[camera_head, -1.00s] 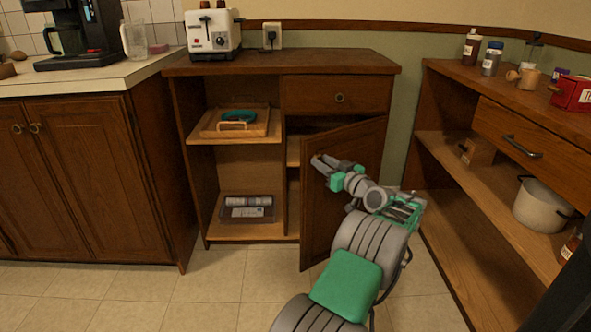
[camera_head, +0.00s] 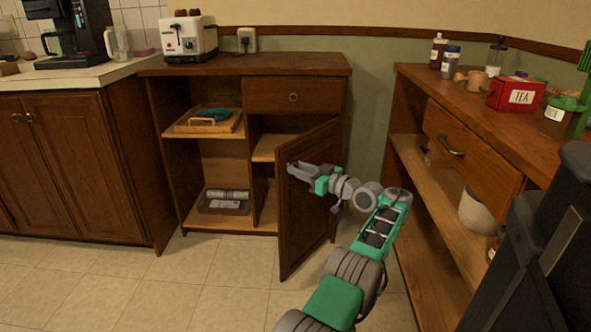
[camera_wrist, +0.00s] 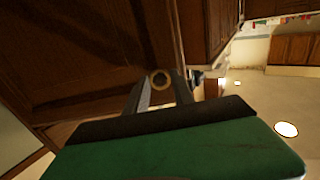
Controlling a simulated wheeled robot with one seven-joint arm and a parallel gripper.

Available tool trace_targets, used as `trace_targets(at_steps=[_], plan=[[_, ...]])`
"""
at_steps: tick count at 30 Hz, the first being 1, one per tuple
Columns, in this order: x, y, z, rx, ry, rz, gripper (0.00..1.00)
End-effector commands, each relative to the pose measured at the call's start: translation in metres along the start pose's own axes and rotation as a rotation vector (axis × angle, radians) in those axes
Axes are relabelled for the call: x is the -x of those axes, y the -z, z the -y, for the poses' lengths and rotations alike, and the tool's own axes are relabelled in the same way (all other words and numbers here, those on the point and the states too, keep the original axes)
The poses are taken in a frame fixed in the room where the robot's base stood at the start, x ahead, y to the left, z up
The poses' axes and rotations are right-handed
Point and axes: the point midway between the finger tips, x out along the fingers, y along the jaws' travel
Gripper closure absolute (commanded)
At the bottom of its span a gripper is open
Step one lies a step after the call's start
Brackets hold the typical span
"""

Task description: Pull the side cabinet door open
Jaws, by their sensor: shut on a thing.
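The side cabinet (camera_head: 300,62) is a brown wooden unit with open shelves at left, a drawer at top right and a door below the drawer. The side cabinet door (camera_head: 305,225) stands part open, swung out from its right edge, and a shelf shows behind it. My gripper (camera_head: 292,168) is at the upper left of the door's front face, near its free edge. In the wrist view, my gripper (camera_wrist: 160,90) is shut on the round brass knob (camera_wrist: 159,79) of the door. The fingers hide part of the knob.
A wooden shelf unit (camera_head: 410,78) with a drawer stands close on the right of my arm. A toaster (camera_head: 189,38) stands on the cabinet top. Tiled floor (camera_head: 215,275) is clear in front of the cabinet and left of the door.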

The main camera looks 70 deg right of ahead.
Motion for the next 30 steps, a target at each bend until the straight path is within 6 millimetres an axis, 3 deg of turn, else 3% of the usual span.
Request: trace_targets(at_steps=[17,18,25,30], plan=[[-0.010,0.002,0.004,0.003,0.009,-0.002,1.00],[-0.010,0.003,0.004,0.003,0.010,-0.002,0.67],[-0.012,0.002,0.006,0.002,0.017,-0.002,0.49],[-0.012,0.001,0.007,0.002,0.018,-0.001,0.49]])
